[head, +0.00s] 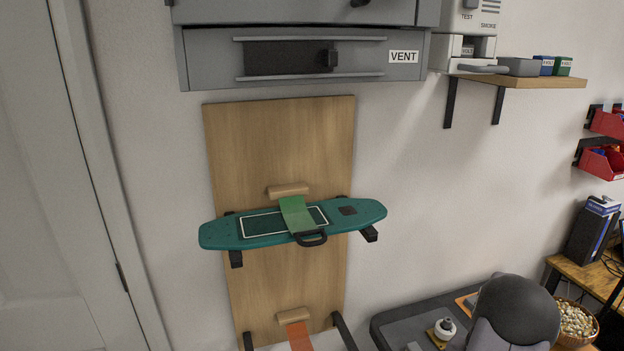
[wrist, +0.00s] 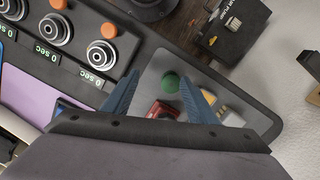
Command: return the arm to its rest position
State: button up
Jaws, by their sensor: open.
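My gripper (wrist: 160,74) shows in the wrist view with two blue fingers spread apart and nothing between them. A dark grey tray (wrist: 262,124) lies beyond the fingers. On it a round green piece (wrist: 170,82) and a red piece (wrist: 163,108) show between the fingers, apart from them as far as I can tell. In the head view a dark rounded part of my arm (head: 515,308) stands at the lower right, in front of the bench; the fingers are hidden there.
Several timer knobs (wrist: 57,28) with orange buttons stand at the wrist view's left, and a black box (wrist: 235,25) at upper right. In the head view a teal board (head: 222,234) rests on wall brackets below a grey vent cabinet (head: 210,60); a shelf (head: 540,82) is right.

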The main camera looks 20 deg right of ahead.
jog(key=s+a+r+n, duration=0.2)
jog(key=a+n, duration=0.1)
jog(key=a, duration=0.5)
jog(key=s+a+r+n+g+p, duration=0.1)
jog(key=s+a+r+n, duration=0.15)
jog(key=a, duration=0.55)
jog(key=s+a+r+n, duration=0.1)
jog(key=s+a+n, duration=0.15)
jog(key=a, duration=0.55)
jog(key=w+a+r+n+t, duration=0.1)
jog(key=w+a+r+n, duration=0.1)
jog(key=a, duration=0.2)
jog(key=w+a+r+n+h+p, duration=0.1)
jog(key=w+a+r+n, duration=0.1)
jog(key=a+r+n, duration=0.1)
jog(key=shift+a+r+t, duration=0.2)
jog(key=shift+a+t, duration=0.2)
jog(key=shift+a, duration=0.3)
